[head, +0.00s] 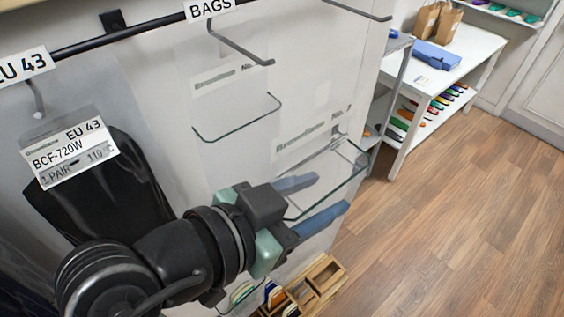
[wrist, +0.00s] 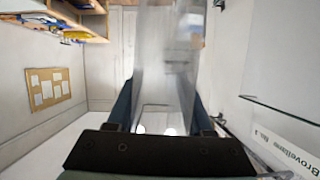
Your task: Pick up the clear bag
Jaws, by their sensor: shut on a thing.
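A clear bag (head: 318,165) with a printed "No. 2" label hangs at the rack in the head view. My gripper (head: 316,196) has one blue finger in front of its lower part, and the other shows pale through the clear film. In the wrist view a see-through sheet of the bag (wrist: 168,50) stands upright between the two dark blue fingers. My gripper is shut on the bag. The bag's top and its hook are hard to make out.
Another clear bag (head: 238,125) hangs to the left under the "BAGS" sign (head: 209,8). A black EU 43 pack (head: 95,195) hangs further left. A wooden tray (head: 322,275) lies below. A white table (head: 455,55) stands back right; the floor (head: 470,210) is clear.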

